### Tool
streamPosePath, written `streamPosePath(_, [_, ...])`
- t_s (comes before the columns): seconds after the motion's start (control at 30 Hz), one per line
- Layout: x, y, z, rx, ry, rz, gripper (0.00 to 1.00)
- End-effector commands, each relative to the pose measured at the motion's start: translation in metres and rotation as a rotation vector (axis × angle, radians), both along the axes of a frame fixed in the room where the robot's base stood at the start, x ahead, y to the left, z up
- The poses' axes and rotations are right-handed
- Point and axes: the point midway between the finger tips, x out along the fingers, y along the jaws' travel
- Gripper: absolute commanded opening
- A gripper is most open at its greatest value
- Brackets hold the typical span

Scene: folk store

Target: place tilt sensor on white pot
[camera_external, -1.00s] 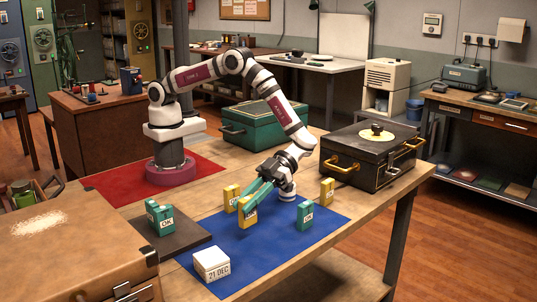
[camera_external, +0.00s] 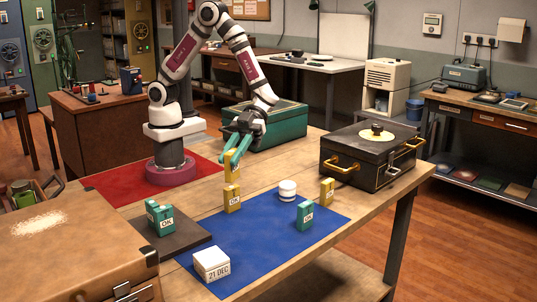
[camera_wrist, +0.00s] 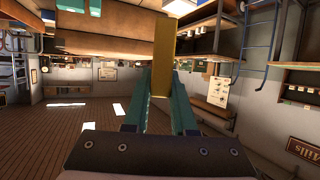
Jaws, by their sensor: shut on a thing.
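My gripper (camera_external: 233,146) is shut on a yellow box (camera_external: 231,165) and holds it in the air. The held box hangs just above another yellow box (camera_external: 232,198) in the picture. In the wrist view the held box (camera_wrist: 163,48) stands out beyond my teal fingers (camera_wrist: 161,85). The small round white pot (camera_external: 287,190) stands on the blue mat (camera_external: 262,240), to the right of my gripper and apart from it. Which box is the tilt sensor cannot be told by a label; the held yellow box may be it.
A yellow box (camera_external: 327,191) and a teal box (camera_external: 304,215) stand on the mat's right side. Teal boxes (camera_external: 160,217) stand on a dark pad. A white date block (camera_external: 211,264) is in front. A black case (camera_external: 365,157) and green case (camera_external: 280,130) stand behind.

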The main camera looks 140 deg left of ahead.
Motion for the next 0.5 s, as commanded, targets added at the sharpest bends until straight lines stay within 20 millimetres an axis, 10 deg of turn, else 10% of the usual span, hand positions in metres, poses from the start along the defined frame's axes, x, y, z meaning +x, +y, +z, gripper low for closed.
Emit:
streamPosePath(0.27, [-0.026,0.091,0.022,0.0,0.002,0.352,0.0])
streamPosePath(0.5, [-0.021,0.157,-0.015,-0.002,0.005,0.381,0.0])
